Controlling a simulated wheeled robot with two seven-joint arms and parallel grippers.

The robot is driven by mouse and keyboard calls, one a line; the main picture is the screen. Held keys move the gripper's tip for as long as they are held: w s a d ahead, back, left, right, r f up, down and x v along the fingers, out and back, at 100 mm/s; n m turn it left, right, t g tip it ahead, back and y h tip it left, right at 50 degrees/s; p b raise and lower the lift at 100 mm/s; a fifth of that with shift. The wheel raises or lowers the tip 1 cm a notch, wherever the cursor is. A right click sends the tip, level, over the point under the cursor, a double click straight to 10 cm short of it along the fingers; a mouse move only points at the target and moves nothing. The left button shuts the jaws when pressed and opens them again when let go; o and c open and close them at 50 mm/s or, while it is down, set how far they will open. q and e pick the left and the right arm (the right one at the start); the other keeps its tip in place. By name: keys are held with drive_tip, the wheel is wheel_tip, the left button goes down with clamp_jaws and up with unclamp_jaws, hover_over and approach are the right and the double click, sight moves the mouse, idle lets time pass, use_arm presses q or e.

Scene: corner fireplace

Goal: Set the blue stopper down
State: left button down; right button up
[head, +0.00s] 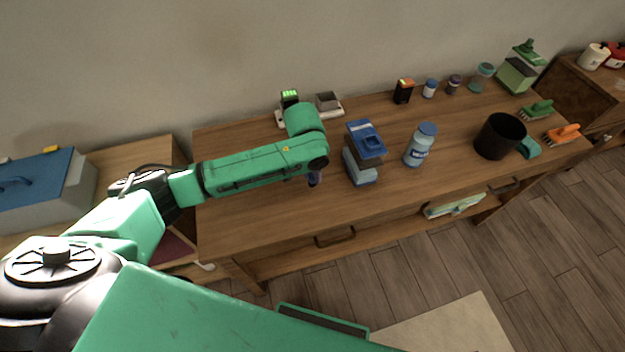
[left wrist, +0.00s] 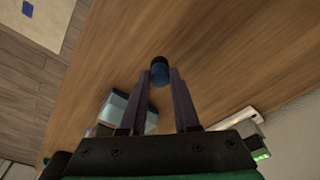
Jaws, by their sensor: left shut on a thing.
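My left gripper (head: 314,179) points down over the wooden table (head: 240,205), left of the blue-topped container. In the left wrist view its two dark fingers (left wrist: 159,82) are shut on the blue stopper (left wrist: 159,73), which has a dark end. Bare wood lies beneath the stopper; I cannot tell whether it touches the surface. In the head view the stopper is hard to tell from the dark fingertips. My right gripper is not in view.
A container with a blue top (head: 366,138) stands close to the right of my gripper. Further right are a blue bottle (head: 420,145) and a black cup (head: 499,136). Small devices (head: 328,103) stand at the back edge. The table's front left is clear.

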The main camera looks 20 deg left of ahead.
sight(312, 182)
use_arm(q)
wheel_tip(312, 182, down, 4)
drive_tip(key=shift+f, duration=0.2)
drive_tip(key=c, duration=0.6)
unclamp_jaws()
drive_tip(key=shift+f, duration=0.1)
drive_tip(key=shift+c, duration=0.2)
wheel_tip(312, 182, up, 12)
drive_tip(key=s, duration=0.1)
drive_tip(key=shift+s+a, duration=0.2)
drive_tip(key=shift+s, duration=0.15)
